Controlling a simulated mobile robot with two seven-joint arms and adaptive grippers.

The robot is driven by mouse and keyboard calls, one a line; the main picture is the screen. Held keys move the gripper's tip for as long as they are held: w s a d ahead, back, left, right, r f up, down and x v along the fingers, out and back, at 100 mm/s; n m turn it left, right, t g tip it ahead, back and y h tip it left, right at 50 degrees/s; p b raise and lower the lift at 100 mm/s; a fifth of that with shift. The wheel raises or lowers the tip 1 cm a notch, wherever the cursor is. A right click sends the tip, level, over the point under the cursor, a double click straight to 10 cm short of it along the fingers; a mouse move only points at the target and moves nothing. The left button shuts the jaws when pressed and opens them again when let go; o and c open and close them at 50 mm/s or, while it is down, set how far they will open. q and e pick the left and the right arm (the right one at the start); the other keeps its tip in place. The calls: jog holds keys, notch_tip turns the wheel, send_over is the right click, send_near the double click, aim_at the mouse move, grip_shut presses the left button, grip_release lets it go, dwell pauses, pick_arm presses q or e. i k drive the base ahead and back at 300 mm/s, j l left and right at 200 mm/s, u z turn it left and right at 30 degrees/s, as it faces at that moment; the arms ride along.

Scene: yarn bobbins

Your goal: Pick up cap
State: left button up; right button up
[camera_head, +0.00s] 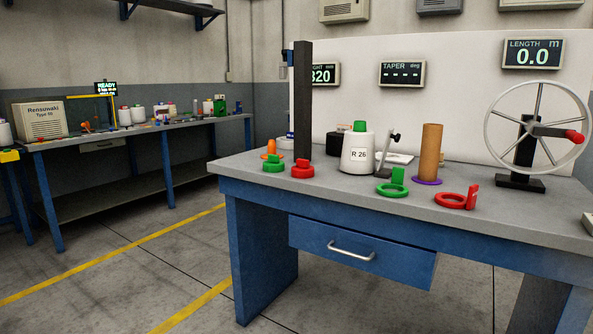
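Several small coloured pieces lie on the grey-topped workbench, and I cannot tell which one is the cap. A green piece with a raised knob (273,165) and a similar red piece (302,170) lie at the left, by the foot of a dark upright post. A green ring with an upright tab (392,187) lies near the front edge, right of the middle. A red ring with a tab (458,200) lies farther right. A white yarn bobbin marked R 26 (357,152) stands upright with a green top (360,126). Neither of my grippers is in view.
The dark post (303,100) rises from the workbench (340,195). A brown tube (431,150) stands on a purple ring. A spoked wheel with a red handle (538,125) stands at the right. The drawer (360,250) sticks out slightly. Floor is clear at left.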

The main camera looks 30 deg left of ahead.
aim_at(273, 164)
jog(key=j+z, duration=0.15)
jog(key=z, duration=0.2)
jog(key=j+z, duration=0.2)
jog(key=z, duration=0.15)
jog(key=j+z, duration=0.15)
jog(key=z, duration=0.2)
jog(key=k+j+z, duration=0.2)
jog(key=j, duration=0.15)
jog(key=j+z, duration=0.2)
jog(key=j, duration=0.2)
jog(key=k+j+z, duration=0.15)
jog(key=j, duration=0.15)
jog(key=k+j+z, duration=0.15)
jog(key=j, duration=0.35)
jog(key=k+j+z, duration=0.1)
jog(key=k+j, duration=0.3)
jog(key=j, duration=0.05)
